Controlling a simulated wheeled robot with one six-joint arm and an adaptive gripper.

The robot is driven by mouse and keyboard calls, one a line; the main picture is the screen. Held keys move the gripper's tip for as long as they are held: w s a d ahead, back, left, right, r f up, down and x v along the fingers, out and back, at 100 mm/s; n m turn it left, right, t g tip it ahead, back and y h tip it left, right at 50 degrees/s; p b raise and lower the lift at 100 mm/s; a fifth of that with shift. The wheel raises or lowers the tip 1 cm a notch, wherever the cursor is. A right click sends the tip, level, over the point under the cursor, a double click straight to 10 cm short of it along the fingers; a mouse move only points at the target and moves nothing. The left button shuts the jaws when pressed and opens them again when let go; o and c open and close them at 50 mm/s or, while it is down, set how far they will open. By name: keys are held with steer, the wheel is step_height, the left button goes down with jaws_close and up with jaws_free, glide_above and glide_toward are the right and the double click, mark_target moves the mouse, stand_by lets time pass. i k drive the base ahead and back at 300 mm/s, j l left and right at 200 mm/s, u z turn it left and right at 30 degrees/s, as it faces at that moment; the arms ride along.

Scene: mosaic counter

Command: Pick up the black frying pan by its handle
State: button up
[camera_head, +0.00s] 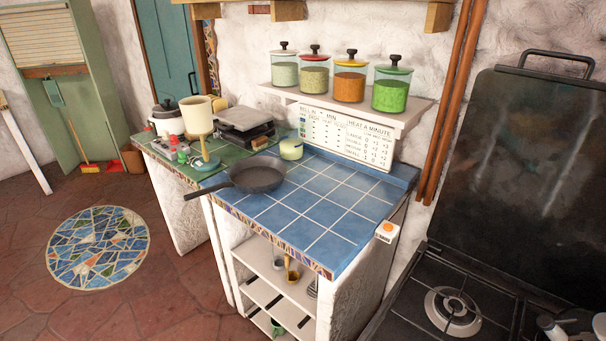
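The black frying pan (258,175) sits upright on the blue tiled counter (335,215), near its left end. Its dark handle (208,190) points left and a little toward the front, reaching over the counter's left front edge. Nothing is touching the pan's handle. I cannot make out my gripper in this view. Only a small grey and white part, maybe of my own arm, shows in the bottom right corner.
A yellowish pot (291,149) stands behind the pan. The green tiled counter (180,160) at left holds a blender, a scale and small items. A shelf (300,96) with jars hangs above. A stove (455,305) stands at right. The blue counter's right part is clear.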

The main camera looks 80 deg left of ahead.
mark_target(256, 174)
steer(key=u, duration=2.45)
